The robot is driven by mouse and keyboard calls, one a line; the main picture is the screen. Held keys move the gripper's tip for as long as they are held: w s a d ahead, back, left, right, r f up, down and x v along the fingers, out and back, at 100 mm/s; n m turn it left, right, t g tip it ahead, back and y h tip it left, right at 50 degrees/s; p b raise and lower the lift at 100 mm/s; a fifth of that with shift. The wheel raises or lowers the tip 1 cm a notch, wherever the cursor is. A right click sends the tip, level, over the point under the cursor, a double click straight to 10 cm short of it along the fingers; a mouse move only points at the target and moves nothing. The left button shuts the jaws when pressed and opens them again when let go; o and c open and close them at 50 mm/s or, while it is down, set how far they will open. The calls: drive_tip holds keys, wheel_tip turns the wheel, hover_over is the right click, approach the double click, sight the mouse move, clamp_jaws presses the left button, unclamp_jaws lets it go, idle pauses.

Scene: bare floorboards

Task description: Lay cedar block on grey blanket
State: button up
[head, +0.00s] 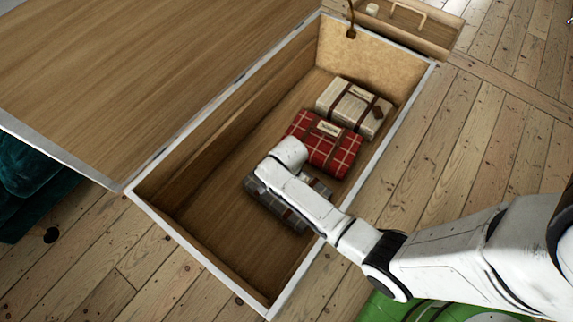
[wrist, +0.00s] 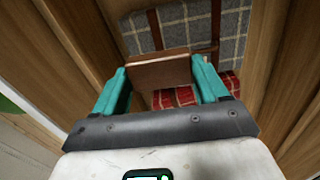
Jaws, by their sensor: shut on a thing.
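The grey plaid blanket (head: 259,198) lies folded and strapped in the near part of an open wooden chest, partly covered by my arm in the head view. In the wrist view the grey blanket (wrist: 235,32) fills the upper middle. My gripper (wrist: 159,65), with teal fingers, is shut on the cedar block (wrist: 160,72), a flat reddish-brown piece. The block is over the grey blanket; I cannot tell whether it touches it. In the head view the gripper end (head: 284,158) is low inside the chest, and the held block is hidden.
A red plaid blanket (head: 340,158) and a cream blanket (head: 340,94) lie farther along the chest; a small brown piece (head: 378,113) is on the cream one. Chest walls (head: 177,228) surround them. The open lid (head: 140,70) is left, a wooden tray (head: 415,30) beyond the far end.

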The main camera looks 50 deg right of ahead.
drive_tip(key=s+d+f+m+b, duration=0.2)
drive_tip(key=f+m+b, duration=0.2)
drive_tip(key=f+m, duration=0.1)
drive_tip(key=s+d+f+m+b, duration=0.2)
drive_tip(key=f+m+b, duration=0.3)
drive_tip(key=f, duration=0.3)
drive_tip(key=s+d+f+m+b, duration=0.2)
drive_tip(key=d+f+m+b, duration=0.1)
drive_tip(key=f+m, duration=0.4)
drive_tip(key=shift+d+f+b, duration=0.15)
drive_tip(key=shift+d+b, duration=0.15)
drive_tip(key=shift+b, duration=0.5)
drive_tip(key=shift+f, duration=0.1)
drive_tip(key=shift+f, duration=0.1)
drive_tip(key=o, duration=1)
drive_tip(key=shift+o, duration=0.2)
